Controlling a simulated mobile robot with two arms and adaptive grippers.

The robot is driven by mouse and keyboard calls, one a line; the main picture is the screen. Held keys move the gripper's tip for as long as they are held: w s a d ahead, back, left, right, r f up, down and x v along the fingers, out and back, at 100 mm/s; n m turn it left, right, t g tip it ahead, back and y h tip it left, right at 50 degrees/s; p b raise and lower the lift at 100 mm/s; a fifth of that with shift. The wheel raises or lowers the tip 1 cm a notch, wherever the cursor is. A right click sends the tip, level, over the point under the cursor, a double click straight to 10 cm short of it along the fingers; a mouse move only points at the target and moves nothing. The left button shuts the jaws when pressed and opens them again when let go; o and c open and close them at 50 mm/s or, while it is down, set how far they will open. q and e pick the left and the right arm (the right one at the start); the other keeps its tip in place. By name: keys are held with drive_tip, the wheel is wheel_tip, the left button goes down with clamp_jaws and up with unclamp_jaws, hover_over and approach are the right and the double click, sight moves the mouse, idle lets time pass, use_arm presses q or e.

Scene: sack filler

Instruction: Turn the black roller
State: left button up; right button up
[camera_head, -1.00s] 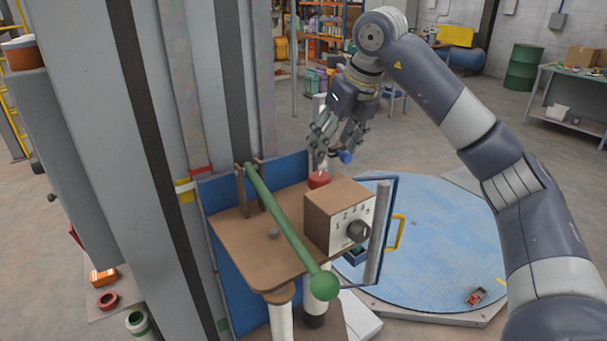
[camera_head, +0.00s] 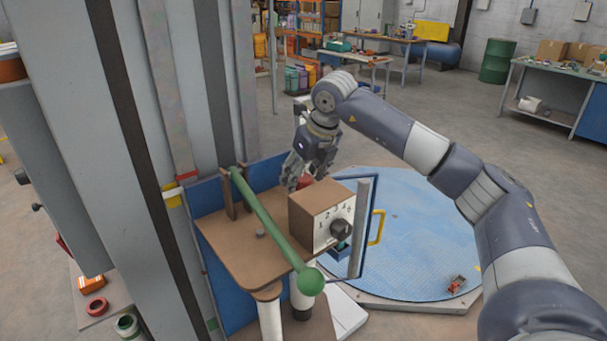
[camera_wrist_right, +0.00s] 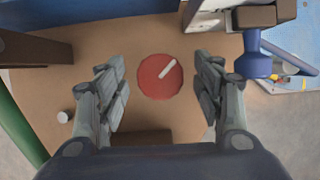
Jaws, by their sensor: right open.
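A black round knob (camera_head: 340,229) sits on the numbered face of a brown box (camera_head: 312,207); it is the only black turning part I make out, and I cannot tell if it is the roller. My right gripper (camera_head: 292,180) is low behind the box, partly hidden by it. In the right wrist view its two fingers stand apart on either side of a red disc (camera_wrist_right: 161,77) with a white mark, with gaps on both sides. The disc lies on the brown top (camera_wrist_right: 140,120). My left gripper is not in view.
A green lever (camera_head: 262,214) with a ball end slants across the brown top, left of the box. A small peg (camera_wrist_right: 64,117) stands there too. A blue knob (camera_wrist_right: 257,58) is right of the right fingers. A blue turntable (camera_head: 420,240) lies behind, mostly clear.

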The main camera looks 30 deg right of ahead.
drive_tip(key=c, duration=0.3)
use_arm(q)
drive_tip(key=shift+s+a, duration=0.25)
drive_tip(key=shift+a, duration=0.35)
use_arm(e)
drive_tip(key=c, duration=0.7)
drive_tip(key=shift+n, duration=0.3)
drive_tip(key=shift+d+n+y, duration=0.1)
drive_tip(key=shift+n+y, duration=0.5)
drive_tip(key=shift+n, duration=0.6)
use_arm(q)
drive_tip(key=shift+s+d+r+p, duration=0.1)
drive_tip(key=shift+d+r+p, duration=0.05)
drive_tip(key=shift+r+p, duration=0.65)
use_arm(e)
drive_tip(key=shift+w+d+n+g+y, duration=0.1)
drive_tip(key=shift+n+g+y, duration=0.25)
drive_tip(key=shift+n, duration=0.75)
drive_tip(key=shift+w+n+g+y, duration=0.15)
drive_tip(key=shift+n+y, duration=0.3)
drive_tip(key=shift+n, duration=0.65)
drive_tip(key=shift+s, duration=0.1)
